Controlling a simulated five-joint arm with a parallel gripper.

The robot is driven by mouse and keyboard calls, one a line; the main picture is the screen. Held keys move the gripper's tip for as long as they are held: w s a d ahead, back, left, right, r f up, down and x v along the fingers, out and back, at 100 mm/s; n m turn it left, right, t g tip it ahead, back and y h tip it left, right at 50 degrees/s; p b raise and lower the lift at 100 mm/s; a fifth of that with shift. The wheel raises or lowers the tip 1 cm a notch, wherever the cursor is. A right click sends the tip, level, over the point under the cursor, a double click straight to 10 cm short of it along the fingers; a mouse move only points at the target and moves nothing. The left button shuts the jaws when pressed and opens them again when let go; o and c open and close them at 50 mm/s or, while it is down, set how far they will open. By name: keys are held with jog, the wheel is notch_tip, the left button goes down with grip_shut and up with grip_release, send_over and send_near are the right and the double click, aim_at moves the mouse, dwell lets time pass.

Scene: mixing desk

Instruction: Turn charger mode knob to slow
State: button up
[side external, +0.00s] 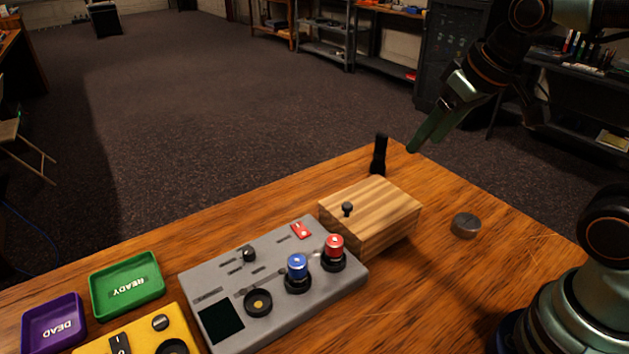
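A yellow box (139,332), partly cut off by the bottom edge, stands at the lower left. My gripper (420,142) hangs in the air at the upper right, far from the yellow box. Its green fingers look close together from this side; any gap is not clear. No held object shows.
A grey panel (205,281) with blue (297,267) and red (334,246) knobs stands mid-table. A wooden box (384,213), black upright object (379,156) and metal puck (466,225) lie right. Green (158,299) and purple (78,340) trays are left.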

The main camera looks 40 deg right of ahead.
jog(key=w+a+r+g, duration=0.2)
jog(key=w+a, duration=0.5)
jog(key=m+g, duration=0.3)
send_over(248, 250)
notch_tip(248, 250, down, 12)
jog(key=f, duration=0.1)
notch_tip(248, 250, down, 11)
jog(key=shift+f, duration=0.1)
grip_shut()
